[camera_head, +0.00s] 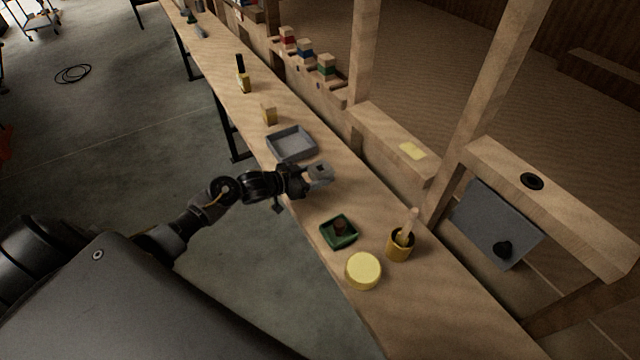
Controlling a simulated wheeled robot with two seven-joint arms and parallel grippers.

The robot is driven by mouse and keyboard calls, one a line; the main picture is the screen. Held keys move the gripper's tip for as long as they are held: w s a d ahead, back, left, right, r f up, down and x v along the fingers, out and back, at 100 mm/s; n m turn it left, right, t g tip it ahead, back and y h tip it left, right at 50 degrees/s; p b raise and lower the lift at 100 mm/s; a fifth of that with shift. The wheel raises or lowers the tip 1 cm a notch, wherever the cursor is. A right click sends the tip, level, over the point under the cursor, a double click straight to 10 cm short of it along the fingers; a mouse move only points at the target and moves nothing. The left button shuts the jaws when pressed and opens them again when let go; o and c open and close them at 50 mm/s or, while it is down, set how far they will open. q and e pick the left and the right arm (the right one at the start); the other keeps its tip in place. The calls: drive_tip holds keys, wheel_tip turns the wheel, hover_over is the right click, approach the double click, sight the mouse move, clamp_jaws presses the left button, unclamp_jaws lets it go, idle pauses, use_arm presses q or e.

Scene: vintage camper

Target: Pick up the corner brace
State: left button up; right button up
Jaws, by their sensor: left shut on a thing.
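My left gripper (308,177) reaches in from the left over the bench. It is shut on a small grey piece, the corner brace (321,172), at its tip. The brace is small in the view, and the gripper hides part of it. I cannot tell whether it touches the bench top. My right gripper is not in view.
The long wooden bench (345,195) holds a grey tray (291,158) just beyond the gripper. Nearer are a green dish (339,243), a yellow round lid (363,271) and a yellow cup (398,250) with a brush. A wooden block (269,114) stands farther off.

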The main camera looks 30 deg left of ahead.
use_arm(q)
drive_tip(key=s+a+r+b, duration=0.1)
drive_tip(key=s+a+r, duration=0.7)
drive_tip(key=shift+s+a+b, duration=0.25)
drive_tip(key=shift+a+b, duration=0.05)
drive_tip(key=shift+a, duration=0.1)
